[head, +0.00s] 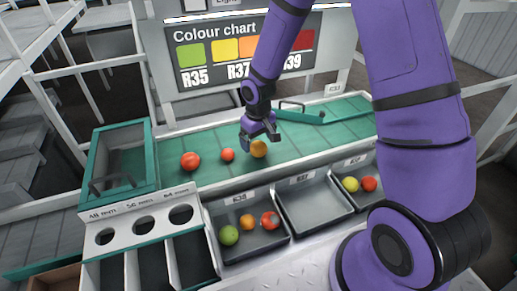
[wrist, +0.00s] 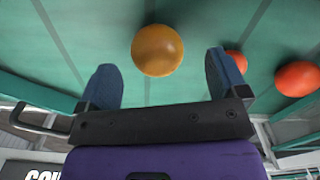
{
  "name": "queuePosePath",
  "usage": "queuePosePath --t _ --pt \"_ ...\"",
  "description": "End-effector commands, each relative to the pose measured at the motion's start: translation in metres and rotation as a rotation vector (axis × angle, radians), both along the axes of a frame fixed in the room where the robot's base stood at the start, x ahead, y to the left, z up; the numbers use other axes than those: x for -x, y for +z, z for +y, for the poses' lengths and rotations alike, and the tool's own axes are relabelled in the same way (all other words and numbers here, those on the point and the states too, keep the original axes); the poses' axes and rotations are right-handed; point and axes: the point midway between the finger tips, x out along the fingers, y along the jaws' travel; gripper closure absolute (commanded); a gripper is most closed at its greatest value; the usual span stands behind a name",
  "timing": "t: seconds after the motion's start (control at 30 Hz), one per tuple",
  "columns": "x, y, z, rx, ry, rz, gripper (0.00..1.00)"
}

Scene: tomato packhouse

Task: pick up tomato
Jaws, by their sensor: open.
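An orange tomato (head: 258,148) lies on the green belt (head: 330,138) in the head view, right by my gripper (head: 259,137). In the wrist view the orange tomato (wrist: 157,50) lies just beyond the fingertips, between their lines and nearer the middle. My gripper (wrist: 162,78) is open and empty, its two blue fingers apart. A red-orange tomato (head: 228,155) and a larger red tomato (head: 190,161) lie on the belt to the left; both also show at the right of the wrist view, as the smaller one (wrist: 237,60) and the larger one (wrist: 298,78).
In front of the belt are grey bins: the left bin (head: 222,257) holds green, orange and red tomatoes, the middle bin (head: 313,207) is empty, and the right one holds yellow-green (head: 350,184) and red (head: 369,184) tomatoes. A colour chart (head: 210,55) stands behind. A sizing panel (head: 120,225) has holes.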

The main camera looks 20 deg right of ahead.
Motion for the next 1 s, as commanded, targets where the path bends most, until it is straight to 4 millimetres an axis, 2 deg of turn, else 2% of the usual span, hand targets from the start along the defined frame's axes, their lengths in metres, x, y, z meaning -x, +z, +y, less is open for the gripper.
queuePosePath --t 0.1,0.3,0.6,0.63,0.8,1.0 --pt "0.001 -0.018 -0.003 0.0 0.001 0.004 0.08" --pt "0.0 -0.04 -0.004 0.001 0.002 0.003 0.08" --pt "0.0 -0.044 -0.004 0.0 0.001 0.0 0.08" --pt "0.0 -0.044 -0.004 0.0 0.001 0.0 0.1" --pt "0.0 -0.044 -0.004 0.0 0.001 0.0 0.49" --pt "0.0 -0.044 -0.004 0.0 0.001 0.0 0.5"
